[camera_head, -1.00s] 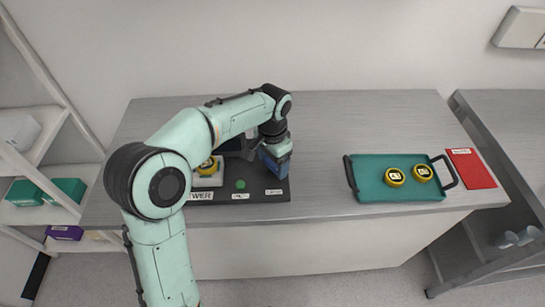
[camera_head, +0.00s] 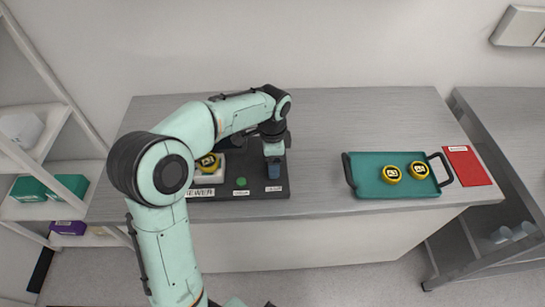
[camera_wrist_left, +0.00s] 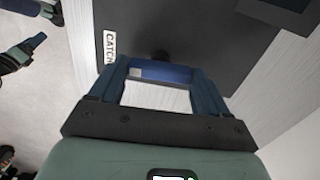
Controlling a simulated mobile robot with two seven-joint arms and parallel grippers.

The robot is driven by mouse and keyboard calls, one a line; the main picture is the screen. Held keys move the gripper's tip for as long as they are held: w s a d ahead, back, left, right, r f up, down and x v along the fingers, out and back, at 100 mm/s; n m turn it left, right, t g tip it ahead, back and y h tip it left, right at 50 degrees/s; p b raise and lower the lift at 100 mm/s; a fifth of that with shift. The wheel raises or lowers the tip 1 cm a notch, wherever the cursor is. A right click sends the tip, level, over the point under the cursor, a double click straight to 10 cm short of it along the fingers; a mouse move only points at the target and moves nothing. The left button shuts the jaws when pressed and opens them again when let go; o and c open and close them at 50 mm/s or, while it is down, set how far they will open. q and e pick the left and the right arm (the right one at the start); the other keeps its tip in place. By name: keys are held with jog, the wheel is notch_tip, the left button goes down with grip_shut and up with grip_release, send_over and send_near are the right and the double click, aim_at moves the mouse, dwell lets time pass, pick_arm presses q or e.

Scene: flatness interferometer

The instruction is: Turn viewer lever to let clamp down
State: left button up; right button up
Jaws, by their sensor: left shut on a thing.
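The viewer is a dark base plate (camera_head: 258,207) with a label reading "...EWER" on the worktop. A yellow round piece (camera_head: 208,163) sits in a pale block (camera_head: 217,176) at its left. My left gripper (camera_head: 274,172) points down at the plate's right side. In the left wrist view its blue fingers (camera_wrist_left: 158,82) are shut on a blue bar (camera_wrist_left: 170,73), apparently the viewer lever, beside the "CATCH" label (camera_wrist_left: 110,46). The gripper hides most of the lever. The clamp is hidden behind my arm. Part of my right gripper (camera_wrist_left: 42,28) shows blurred at the left wrist view's edge.
A teal tray (camera_head: 372,172) with two yellow round pieces (camera_head: 391,174) stands to the right. A red mat (camera_head: 468,166) lies beside it. A shelf with teal boxes (camera_head: 28,189) is at the left. The worktop (camera_head: 340,115) behind the tray is clear.

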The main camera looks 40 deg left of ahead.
dwell(0.4)
pick_arm(q)
jog(key=o, duration=1)
jog(key=shift+r, duration=0.1)
notch_tip(320, 180, up, 13)
jog(key=shift+r+p, duration=0.15)
jog(key=shift+p, duration=0.9)
pick_arm(e)
jog(key=w+r, duration=0.2)
jog(key=shift+r, duration=0.4)
